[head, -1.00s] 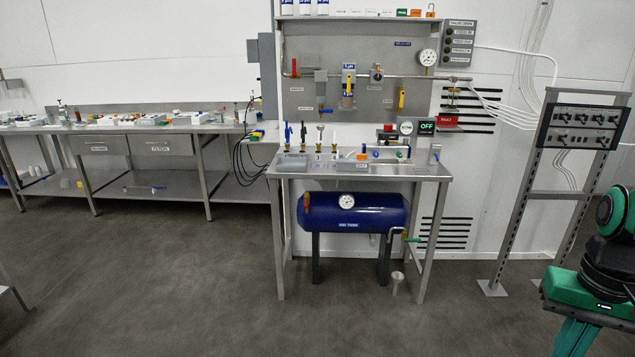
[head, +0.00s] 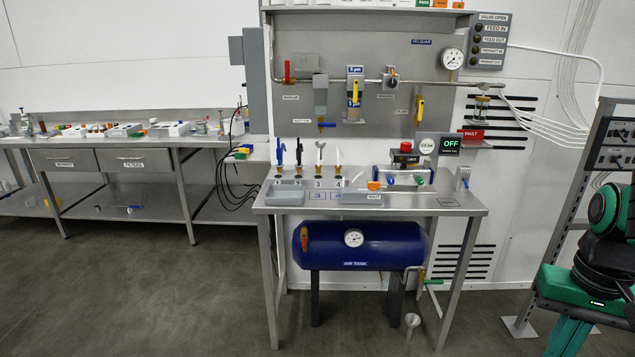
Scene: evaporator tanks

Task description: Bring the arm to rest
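Part of my arm, green and black, shows at the right edge of the head view, above a green part of my body. My gripper is out of the frame, so its state and anything in it are hidden. In front of me stands a steel workbench (head: 440,205) with several small valves on it and a blue air tank (head: 352,246) below. The arm part in view is to the right of the bench and appears apart from it.
A panel with a gauge (head: 453,59) and valve box (head: 489,41) hangs behind the bench. A metal stand (head: 573,180) is on the right, close behind my arm. A long bench (head: 90,148) stands left. The floor (head: 130,300) at front left is clear.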

